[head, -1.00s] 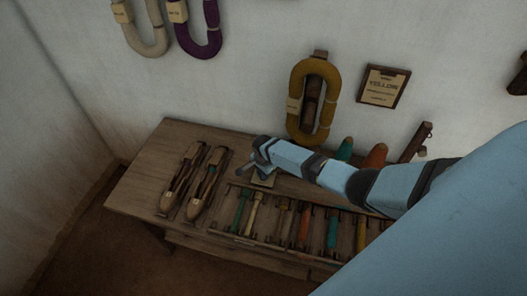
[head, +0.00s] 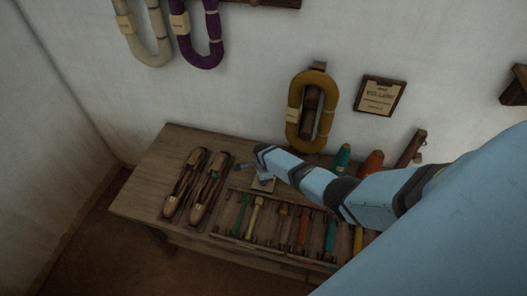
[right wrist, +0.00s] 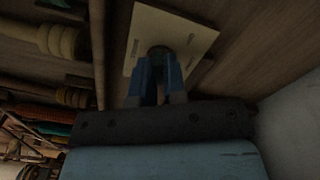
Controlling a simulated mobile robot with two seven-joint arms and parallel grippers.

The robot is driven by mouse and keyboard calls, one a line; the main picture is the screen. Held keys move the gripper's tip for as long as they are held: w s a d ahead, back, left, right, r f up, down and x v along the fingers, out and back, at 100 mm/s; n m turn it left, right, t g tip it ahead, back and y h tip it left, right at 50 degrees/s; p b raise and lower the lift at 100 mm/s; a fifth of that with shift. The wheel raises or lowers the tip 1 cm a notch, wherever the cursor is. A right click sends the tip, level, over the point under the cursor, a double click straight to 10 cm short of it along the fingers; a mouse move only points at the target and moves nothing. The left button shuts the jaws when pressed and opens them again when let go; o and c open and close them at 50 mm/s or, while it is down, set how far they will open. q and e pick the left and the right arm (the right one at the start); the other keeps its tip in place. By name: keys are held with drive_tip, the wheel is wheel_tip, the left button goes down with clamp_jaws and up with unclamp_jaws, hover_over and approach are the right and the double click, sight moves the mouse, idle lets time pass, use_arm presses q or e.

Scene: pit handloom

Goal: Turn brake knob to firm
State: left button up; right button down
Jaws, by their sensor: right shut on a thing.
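The brake knob (right wrist: 160,51) is a small dark round knob on a pale plate (right wrist: 192,32) with faint markings, seen in the right wrist view. My right gripper (right wrist: 160,60) is shut on the knob, with its two blue fingers on either side of it. The fingers hide part of the knob, and I cannot read its setting. In the head view my right gripper (head: 265,178) is down at the plate (head: 262,187) on the table, and the knob itself is hidden. My left gripper is not in view.
Two wooden shuttles (head: 197,187) lie left of the plate on the wooden table (head: 150,177). A rack of several coloured bobbins (head: 280,228) lies in front. Yellow yarn (head: 293,115) and a label board (head: 380,95) hang on the wall behind. Cones (head: 371,164) stand right.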

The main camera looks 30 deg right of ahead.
drive_tip(key=shift+s+f, duration=0.1)
drive_tip(key=c, duration=1.2)
unclamp_jaws()
drive_tip(key=shift+r, duration=0.65)
wheel_tip(320, 180, up, 13)
drive_tip(key=p, duration=0.2)
drive_tip(key=shift+f+p, duration=0.15)
drive_tip(key=shift+p, duration=0.15)
